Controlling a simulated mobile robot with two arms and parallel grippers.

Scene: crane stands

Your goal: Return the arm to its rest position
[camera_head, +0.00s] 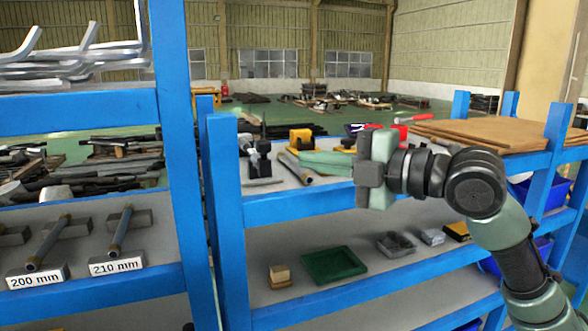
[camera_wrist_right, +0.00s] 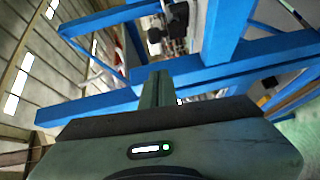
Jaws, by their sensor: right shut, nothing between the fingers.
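My right arm comes in from the lower right of the head view. Its gripper (camera_head: 303,160) points left, level with the top shelf of the blue rack. The green fingers are shut together with nothing between them. In the right wrist view the closed fingers (camera_wrist_right: 156,88) stick up from the gripper body, with blue beams behind them. My left gripper is not in view.
The blue rack (camera_head: 300,205) stands close in front, with tools and a metal rod (camera_head: 296,168) on its top shelf. A green tray (camera_head: 334,265) and small blocks lie on the lower shelf. Blue uprights (camera_head: 188,130) stand left. A wooden board (camera_head: 490,132) lies right.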

